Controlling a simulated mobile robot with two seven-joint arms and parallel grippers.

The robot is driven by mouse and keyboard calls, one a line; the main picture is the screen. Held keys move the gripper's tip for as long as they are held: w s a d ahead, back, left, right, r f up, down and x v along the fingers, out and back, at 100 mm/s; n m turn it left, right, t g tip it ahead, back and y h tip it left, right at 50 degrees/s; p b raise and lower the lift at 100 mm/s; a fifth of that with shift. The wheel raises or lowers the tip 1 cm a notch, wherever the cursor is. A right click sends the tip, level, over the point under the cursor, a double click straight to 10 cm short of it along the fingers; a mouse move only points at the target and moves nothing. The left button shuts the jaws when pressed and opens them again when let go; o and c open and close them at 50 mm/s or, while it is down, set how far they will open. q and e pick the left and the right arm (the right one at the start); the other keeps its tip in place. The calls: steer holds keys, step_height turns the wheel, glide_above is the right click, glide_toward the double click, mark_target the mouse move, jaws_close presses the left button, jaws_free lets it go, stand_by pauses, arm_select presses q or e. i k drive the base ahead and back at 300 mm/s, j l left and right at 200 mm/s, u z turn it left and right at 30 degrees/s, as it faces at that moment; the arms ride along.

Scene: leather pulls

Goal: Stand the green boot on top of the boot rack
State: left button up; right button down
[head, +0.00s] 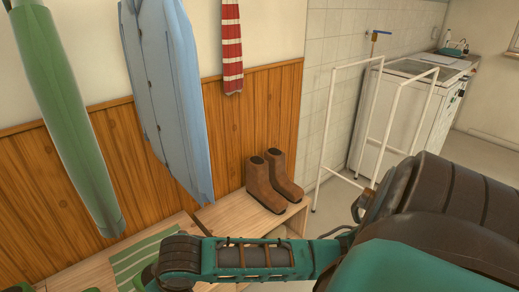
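A low wooden bench or rack (228,217) runs along the wall; I cannot tell if it is the boot rack. A pair of brown boots (272,186) stands upright on its right part. No green boot shows clearly. Small green shapes at the bottom left edge (92,289) and beside my arm (149,274) are cut off or covered, and I cannot tell what they are. My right arm crosses the lower part of the view from the right, hiding part of the bench. Neither gripper can be made out.
A green-and-white striped mat (132,262) lies on the bench's left part. Green (62,125), blue (168,95) and red-striped (232,45) cloths hang above. A white pipe frame (323,140) stands right of the bench, before a white cabinet (408,118).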

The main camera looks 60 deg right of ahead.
mark_target(223, 225)
steer(key=l, duration=1.25)
steer(key=i+l, duration=0.5)
steer(key=l, duration=0.15)
